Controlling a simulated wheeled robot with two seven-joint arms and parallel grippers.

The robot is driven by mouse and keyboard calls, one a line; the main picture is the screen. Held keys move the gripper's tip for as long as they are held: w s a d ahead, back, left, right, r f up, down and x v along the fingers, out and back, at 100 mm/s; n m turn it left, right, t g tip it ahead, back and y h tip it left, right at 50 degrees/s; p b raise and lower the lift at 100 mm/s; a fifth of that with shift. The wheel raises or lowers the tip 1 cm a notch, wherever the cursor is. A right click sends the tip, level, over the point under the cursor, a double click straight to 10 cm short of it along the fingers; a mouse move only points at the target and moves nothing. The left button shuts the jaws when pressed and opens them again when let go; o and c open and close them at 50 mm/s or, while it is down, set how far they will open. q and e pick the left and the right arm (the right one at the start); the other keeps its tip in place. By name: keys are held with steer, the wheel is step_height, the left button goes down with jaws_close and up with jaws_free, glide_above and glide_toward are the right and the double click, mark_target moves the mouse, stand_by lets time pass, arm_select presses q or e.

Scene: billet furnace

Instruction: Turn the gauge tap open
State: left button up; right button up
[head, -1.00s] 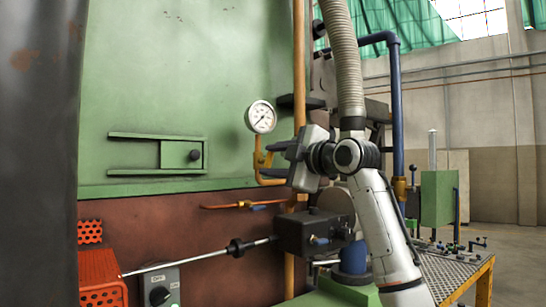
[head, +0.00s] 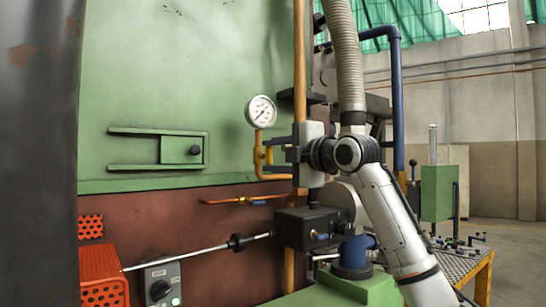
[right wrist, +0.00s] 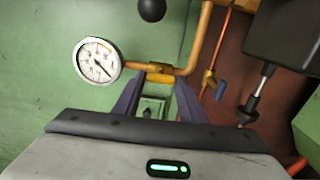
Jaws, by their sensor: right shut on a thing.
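The white round pressure gauge (head: 261,111) stands on a yellow-brass pipe in front of the green furnace wall; it also shows at the left in the right wrist view (right wrist: 97,61). The gauge tap (head: 260,157) is the brass fitting on the pipe just below the gauge. My right gripper (head: 272,149) reaches it from the right, with its dark blue fingers on either side of the tap. It is shut on the tap, whose handle is mostly hidden. In the right wrist view the brass body (right wrist: 159,71) lies between the fingertips. My left gripper is not in view.
A copper pipe with a blue-handled valve (head: 258,202) runs below. A dark box (head: 308,228) with a rod stands lower right. A vertical orange pipe (head: 299,60) passes behind my right wrist. A switch box (head: 160,285) and red perforated guard (head: 102,275) are lower left.

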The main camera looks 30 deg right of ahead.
steer(key=shift+a+f, duration=0.1)
steer(key=shift+f, duration=0.1)
steer(key=o, duration=1.1)
steer(key=shift+r, duration=0.1)
steer(key=shift+c, duration=0.2)
steer(key=shift+s, duration=0.15)
steer(key=shift+s, duration=0.35)
steer(key=s+d+b, duration=0.1)
steer(key=s+b, duration=0.2)
steer(key=s, duration=0.6)
steer(key=shift+s+d, duration=0.15)
steer(key=shift+d, duration=0.05)
